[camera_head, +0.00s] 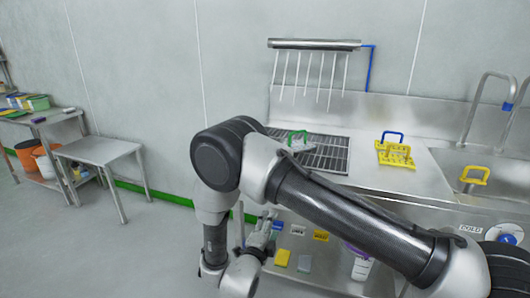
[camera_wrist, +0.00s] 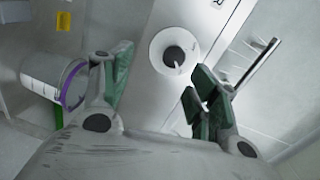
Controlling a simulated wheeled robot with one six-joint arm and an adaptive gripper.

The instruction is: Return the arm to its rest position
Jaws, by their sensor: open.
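My arm crosses the head view in front of the steel sink unit (camera_head: 450,195), with its elbow raised and its forearm hanging down at the lower middle. Beyond the fingers is a pale panel with a round white dial (camera_wrist: 158,50) with a dark centre.
A white bucket with a purple rim (camera_wrist: 42,72) shows left of the fingers; yellow and white items lie below the sink. A green-handled item (camera_head: 299,147) and yellow pieces (camera_head: 395,155) are on the counter. A steel table (camera_head: 98,150) stands left; floor between is clear.

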